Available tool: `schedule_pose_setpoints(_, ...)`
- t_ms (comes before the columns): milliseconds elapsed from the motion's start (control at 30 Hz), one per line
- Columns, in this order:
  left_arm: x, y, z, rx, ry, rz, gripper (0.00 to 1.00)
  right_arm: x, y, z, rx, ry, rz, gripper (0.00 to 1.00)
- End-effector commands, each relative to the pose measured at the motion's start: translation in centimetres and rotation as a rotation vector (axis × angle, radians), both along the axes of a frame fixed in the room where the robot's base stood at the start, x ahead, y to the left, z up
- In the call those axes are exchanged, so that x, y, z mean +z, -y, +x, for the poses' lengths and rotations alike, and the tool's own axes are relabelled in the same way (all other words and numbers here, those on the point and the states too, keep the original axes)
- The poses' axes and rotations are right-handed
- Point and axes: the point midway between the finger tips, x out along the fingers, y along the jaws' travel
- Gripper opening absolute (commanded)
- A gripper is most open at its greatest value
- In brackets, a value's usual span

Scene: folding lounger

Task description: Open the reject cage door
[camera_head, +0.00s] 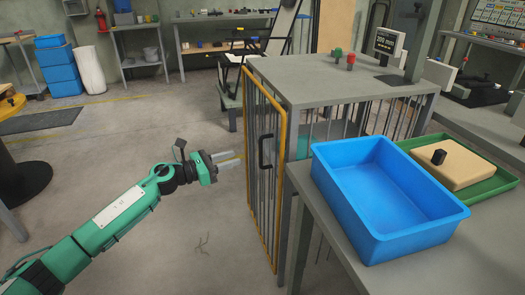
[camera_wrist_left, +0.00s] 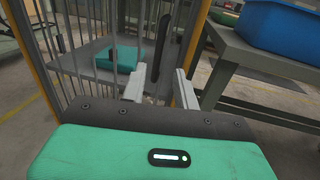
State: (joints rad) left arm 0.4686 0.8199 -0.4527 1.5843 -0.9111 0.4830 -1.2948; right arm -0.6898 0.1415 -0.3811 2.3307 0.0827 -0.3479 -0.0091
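The reject cage (camera_head: 335,85) has a grey top and barred sides. Its door (camera_head: 249,110), yellow-framed with upright bars, is on the cage's left side and looks shut against it. A black upright handle (camera_head: 262,152) is on the door; in the left wrist view the handle (camera_wrist_left: 161,45) stands ahead, between the lines of the two fingers. My left gripper (camera_head: 238,157) is open and empty, just left of the door. In the left wrist view its fingers (camera_wrist_left: 160,88) are apart; contact with the handle is not visible. My right gripper is out of view.
A table with a blue bin (camera_head: 385,195) and a green tray (camera_head: 490,185) stands close right of the cage door. A teal block (camera_wrist_left: 116,60) lies inside the cage. The floor (camera_head: 170,240) left of the door is clear.

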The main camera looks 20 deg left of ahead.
Motion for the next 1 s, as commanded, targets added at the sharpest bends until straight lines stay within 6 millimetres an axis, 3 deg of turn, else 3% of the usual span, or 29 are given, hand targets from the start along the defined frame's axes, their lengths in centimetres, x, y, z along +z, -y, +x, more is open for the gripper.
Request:
schedule_pose_setpoints(500,0.0,6.6,6.7,0.002,-0.001,-0.006,0.3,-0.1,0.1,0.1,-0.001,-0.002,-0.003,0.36)
schedule_pose_setpoints(1000,-0.1,7.8,7.9,0.002,-0.003,-0.003,0.3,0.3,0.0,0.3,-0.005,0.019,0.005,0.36)
